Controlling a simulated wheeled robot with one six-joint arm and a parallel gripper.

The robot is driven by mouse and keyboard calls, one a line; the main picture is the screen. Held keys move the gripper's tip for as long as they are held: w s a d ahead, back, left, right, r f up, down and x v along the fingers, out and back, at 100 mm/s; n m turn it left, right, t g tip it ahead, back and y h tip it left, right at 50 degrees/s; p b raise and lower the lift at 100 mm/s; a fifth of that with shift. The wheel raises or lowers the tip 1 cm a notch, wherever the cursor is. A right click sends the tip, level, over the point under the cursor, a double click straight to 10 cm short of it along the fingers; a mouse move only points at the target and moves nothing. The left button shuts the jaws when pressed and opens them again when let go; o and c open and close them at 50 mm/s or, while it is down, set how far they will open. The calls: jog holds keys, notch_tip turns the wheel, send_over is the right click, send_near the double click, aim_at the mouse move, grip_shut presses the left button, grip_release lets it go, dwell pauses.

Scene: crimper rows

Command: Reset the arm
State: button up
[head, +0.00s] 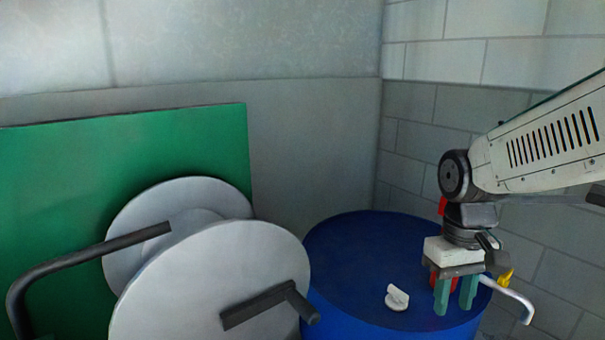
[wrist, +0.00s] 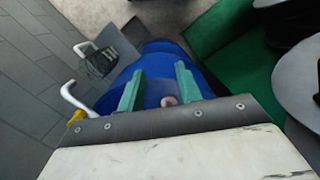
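My gripper (head: 456,294) hangs from my arm at the right of the head view, above the right part of a blue drum's top (head: 350,250). Its two green fingers point down and stand apart, with a gap between them. In the wrist view, my gripper (wrist: 158,88) shows both fingers spread over the blue drum (wrist: 165,55). A small white knob-like piece (head: 397,297) lies on the drum top, left of the fingers. A small pale round thing (wrist: 169,101) shows between the fingers in the wrist view; I cannot tell whether it is held.
A reel with two pale discs (head: 215,285) and dark bent handles stands at the left, before a green panel (head: 60,190). A white curved handle (head: 512,297) shows by the drum's right edge. Grey block walls (head: 420,120) close off the back and right.

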jog(key=s+r+m+t, duration=0.1)
jog(key=s+r, duration=0.1)
jog(key=s, duration=0.4)
jog(key=s+d+r+m+t, duration=0.1)
jog(key=s+r, duration=0.2)
jog(key=s, duration=0.4)
jog(key=shift+s+d+t, duration=0.25)
jog(key=shift+t, duration=0.15)
